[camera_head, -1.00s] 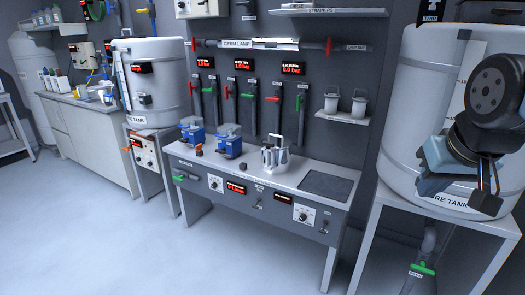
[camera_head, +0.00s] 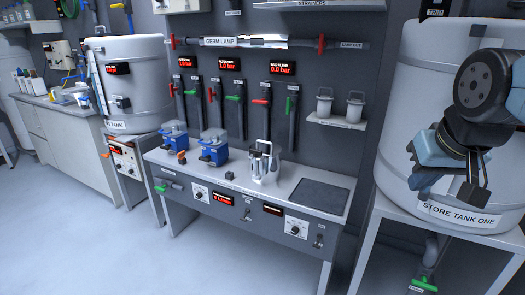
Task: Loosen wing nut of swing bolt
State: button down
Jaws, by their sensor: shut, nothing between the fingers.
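My gripper (camera_head: 473,195) is at the right of the view, fingers pointing down and shut with nothing between them. It appears in front of the white tank labelled STORE TANK ONE (camera_head: 400,120). No salt hopper, swing bolt or wing nut can be made out at this distance. A shiny metal vessel with a handle (camera_head: 264,166) stands on the grey bench (camera_head: 190,168), well to the left of my gripper. Whether it carries any bolts is too small to tell.
Two blue devices (camera_head: 214,150) stand on the bench's left part. Red and green valve levers (camera_head: 262,102) line the wall above. A shelf (camera_head: 336,122) holds two lidded canisters. Another white tank (camera_head: 140,85) stands at left. The floor (camera_head: 80,240) in front is clear.

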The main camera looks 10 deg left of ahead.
aim_at(256, 153)
jog(key=i, duration=1.3)
jog(key=u, duration=0.05)
